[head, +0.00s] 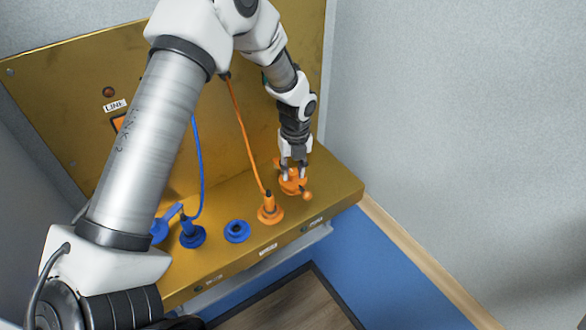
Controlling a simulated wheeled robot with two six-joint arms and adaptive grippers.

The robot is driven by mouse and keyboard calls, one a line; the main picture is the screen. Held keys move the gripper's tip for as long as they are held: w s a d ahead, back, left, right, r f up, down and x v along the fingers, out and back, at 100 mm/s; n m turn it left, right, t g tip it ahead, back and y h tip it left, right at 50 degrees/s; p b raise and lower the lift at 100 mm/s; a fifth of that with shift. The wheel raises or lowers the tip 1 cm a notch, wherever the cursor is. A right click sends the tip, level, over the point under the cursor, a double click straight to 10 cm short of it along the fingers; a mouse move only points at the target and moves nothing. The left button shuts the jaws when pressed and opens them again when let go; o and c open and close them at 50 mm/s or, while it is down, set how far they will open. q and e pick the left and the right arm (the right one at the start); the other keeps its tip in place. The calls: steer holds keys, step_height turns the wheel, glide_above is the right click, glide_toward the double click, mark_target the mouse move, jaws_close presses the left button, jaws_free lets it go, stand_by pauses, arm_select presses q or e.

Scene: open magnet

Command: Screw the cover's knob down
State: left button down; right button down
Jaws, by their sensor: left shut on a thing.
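The orange cover with its knob (294,186) sits at the right end of the brass-coloured ledge. My left gripper (293,172) points down onto it from above, with its fingers shut on the orange knob. A small orange ball-ended piece (307,196) sticks out at the front right of the cover. The fingers partly hide the knob, and I cannot tell how far it is screwed down. My right gripper is not in view.
An orange plug (269,207) with an orange cable stands left of the cover. Further left are an empty-looking blue socket (237,231) and a blue plug (192,234) with a blue cable. The brass back panel (60,90) rises behind. A grey wall (460,120) is at the right.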

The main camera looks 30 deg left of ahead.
mark_target(295, 171)
arm_select(q)
steer(key=shift+s+f, duration=0.15)
steer(key=c, duration=0.8)
jaws_free()
steer(key=shift+c, duration=0.2)
steer(key=shift+d, duration=0.1)
steer(key=shift+r, duration=0.35)
step_height(295, 171, up, 12)
steer(key=shift+w+d+f, duration=0.15)
steer(key=shift+w+f, duration=0.1)
steer(key=shift+w, duration=0.05)
